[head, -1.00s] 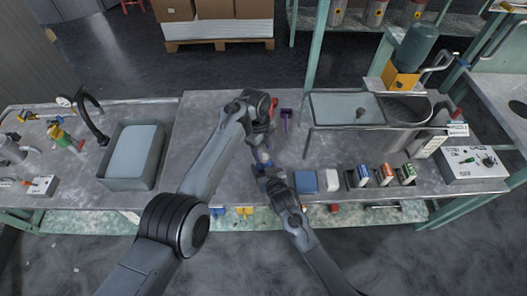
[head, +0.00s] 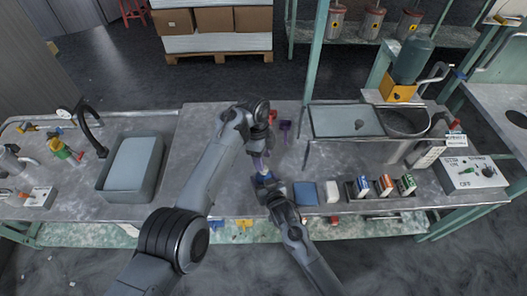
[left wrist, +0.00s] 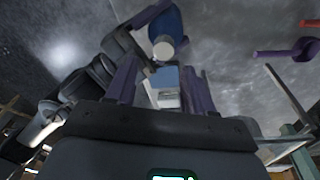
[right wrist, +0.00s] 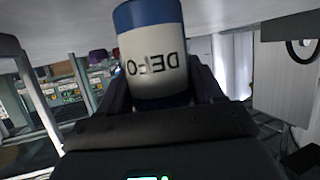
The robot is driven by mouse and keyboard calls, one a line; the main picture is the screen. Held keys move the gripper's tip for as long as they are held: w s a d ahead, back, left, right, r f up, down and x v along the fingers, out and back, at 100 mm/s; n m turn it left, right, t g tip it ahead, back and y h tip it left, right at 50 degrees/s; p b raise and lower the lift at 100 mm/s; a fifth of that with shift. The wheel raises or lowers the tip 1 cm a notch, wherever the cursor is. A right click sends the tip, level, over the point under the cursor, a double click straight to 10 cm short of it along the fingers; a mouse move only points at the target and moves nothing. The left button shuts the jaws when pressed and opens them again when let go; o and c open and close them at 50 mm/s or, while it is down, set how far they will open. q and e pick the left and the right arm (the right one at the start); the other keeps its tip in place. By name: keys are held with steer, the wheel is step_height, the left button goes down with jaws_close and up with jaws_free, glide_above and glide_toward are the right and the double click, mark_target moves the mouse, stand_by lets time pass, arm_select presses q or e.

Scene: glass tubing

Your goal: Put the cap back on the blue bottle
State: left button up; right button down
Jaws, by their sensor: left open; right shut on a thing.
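The blue bottle (right wrist: 155,60) is shut in my right gripper (head: 266,186). In the right wrist view it has a white label with dark lettering between blue bands. In the left wrist view its blue side (left wrist: 167,22) and a pale round end (left wrist: 163,49) show; I cannot tell whether that end is the cap or the neck. No separate cap can be made out.
A purple-handled tool (head: 285,126) lies behind. A grey basin (head: 132,165) stands at the left. The bench between basin and left arm is clear.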

arm_select(q)
steer(key=n, duration=0.4)
steer(key=shift+a+r, duration=0.1)
steer(key=shift+r, duration=0.05)
steer(key=n, duration=0.4)
steer(key=shift+w+a+r+n, duration=0.15)
steer(key=shift+r+n, duration=0.2)
steer(key=shift+n, duration=0.05)
steer(key=n, duration=0.3)
steer(key=r+n, duration=0.1)
steer(key=n, duration=0.2)
steer(key=shift+w+a+n, duration=0.15)
steer(key=shift+w+n, duration=0.05)
steer(key=shift+n, duration=0.2)
steer(key=n, duration=0.5)
steer(key=n+y, duration=0.1)
steer(key=n, duration=0.4)
steer(key=s+d+r+n+t, duration=0.1)
steer(key=n, duration=0.4)
steer(key=shift+d+n, duration=0.1)
steer(key=shift+n, duration=0.3)
steer(key=shift+f, duration=3.95)
